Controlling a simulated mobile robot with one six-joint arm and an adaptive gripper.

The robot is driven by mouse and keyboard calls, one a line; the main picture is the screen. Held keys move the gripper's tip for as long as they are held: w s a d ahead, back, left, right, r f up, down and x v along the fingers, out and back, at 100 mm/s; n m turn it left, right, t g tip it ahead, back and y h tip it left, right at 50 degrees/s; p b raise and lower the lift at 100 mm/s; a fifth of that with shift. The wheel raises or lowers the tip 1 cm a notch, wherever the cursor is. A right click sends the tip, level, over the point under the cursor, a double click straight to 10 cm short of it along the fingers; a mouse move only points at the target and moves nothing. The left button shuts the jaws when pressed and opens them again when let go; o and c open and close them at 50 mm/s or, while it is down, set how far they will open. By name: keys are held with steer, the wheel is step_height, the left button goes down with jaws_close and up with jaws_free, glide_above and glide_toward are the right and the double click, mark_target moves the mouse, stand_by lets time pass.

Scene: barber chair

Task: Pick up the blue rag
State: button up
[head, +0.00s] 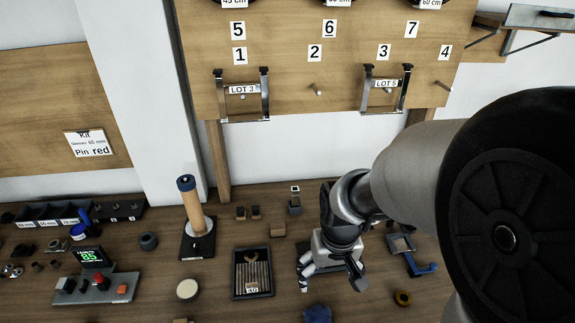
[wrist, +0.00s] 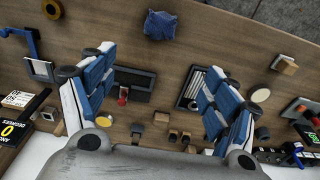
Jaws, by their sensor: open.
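The blue rag (head: 317,314) lies crumpled on the wooden bench at the bottom edge of the head view, partly cut off. It shows whole near the top of the wrist view (wrist: 160,25), beyond the fingertips. My gripper (head: 331,278) is over the bench, a little behind the rag in the head view. In the wrist view, my gripper (wrist: 157,68) has its blue-and-white fingers wide apart with nothing between them. The rag is apart from both fingers.
A dark tray of rods (head: 253,274) stands left of my gripper. A post on a base (head: 197,222) rises further left. A yellow ring (head: 403,298) and a blue-handled tool (head: 421,268) lie to the right. Bare bench surrounds the rag.

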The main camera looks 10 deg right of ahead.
steer(key=g+p, duration=0.1)
glide_above(318, 315)
step_height(318, 315, down, 6)
steer(key=f+b, duration=0.2)
steer(key=f, duration=0.4)
steer(key=f+b, duration=0.1)
steer(key=f, duration=0.5)
steer(key=shift+w+f+b, duration=0.2)
steer(key=shift+f+b, duration=0.15)
steer(key=shift+b, duration=0.05)
steer(key=shift+s+f+b, duration=0.15)
steer(key=shift+f+b, duration=0.95)
steer(key=shift+f, duration=1.55)
steer(key=shift+c, duration=0.2)
steer(key=c, duration=1.1)
